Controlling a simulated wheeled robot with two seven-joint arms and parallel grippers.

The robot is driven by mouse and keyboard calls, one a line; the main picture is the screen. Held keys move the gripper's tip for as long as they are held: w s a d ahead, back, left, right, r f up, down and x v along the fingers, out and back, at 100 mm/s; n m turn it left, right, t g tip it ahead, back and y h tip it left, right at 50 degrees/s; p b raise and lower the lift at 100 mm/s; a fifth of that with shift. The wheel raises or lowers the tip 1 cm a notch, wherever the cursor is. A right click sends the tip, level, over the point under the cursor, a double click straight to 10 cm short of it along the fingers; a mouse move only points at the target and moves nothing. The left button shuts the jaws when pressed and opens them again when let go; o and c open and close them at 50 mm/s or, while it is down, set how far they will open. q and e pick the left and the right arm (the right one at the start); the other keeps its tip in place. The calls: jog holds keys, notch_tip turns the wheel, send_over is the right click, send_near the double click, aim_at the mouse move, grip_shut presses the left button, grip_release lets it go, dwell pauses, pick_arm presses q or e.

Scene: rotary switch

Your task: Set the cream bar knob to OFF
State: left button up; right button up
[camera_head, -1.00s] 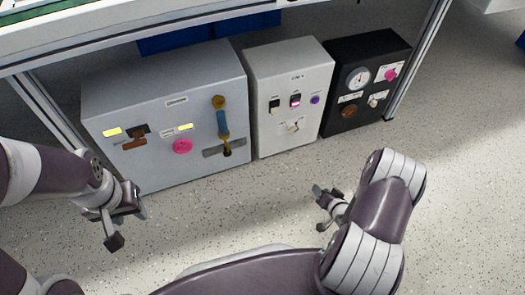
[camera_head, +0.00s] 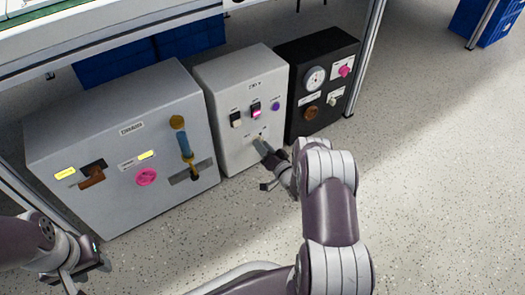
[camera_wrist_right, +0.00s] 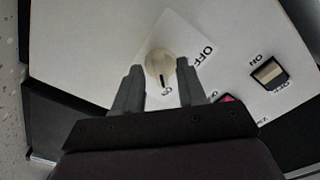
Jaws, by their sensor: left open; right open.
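The cream bar knob is on the front of the white box (camera_head: 240,100). In the right wrist view the cream knob (camera_wrist_right: 159,62) sits between my two fingertips, with a dark mark on it pointing at the ON label. An OFF label (camera_wrist_right: 205,56) is to its upper right. My right gripper (camera_wrist_right: 161,76) is open, with a finger on each side of the knob; I cannot tell whether they touch it. In the head view my right gripper (camera_head: 262,148) covers most of the knob. My left gripper (camera_head: 84,278) is open at the lower left, away from the boxes.
The white box also has rocker switches (camera_head: 256,110) and a purple button (camera_head: 276,106). A large grey box (camera_head: 130,128) with a handle and pink knob stands left. A black box (camera_head: 318,70) with a gauge stands right. A table is above; the floor in front is clear.

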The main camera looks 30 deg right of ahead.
jog(key=shift+w, duration=0.15)
grip_shut()
jog(key=shift+n, duration=0.4)
jog(key=shift+n+p, duration=0.65)
jog(key=shift+n, duration=7.95)
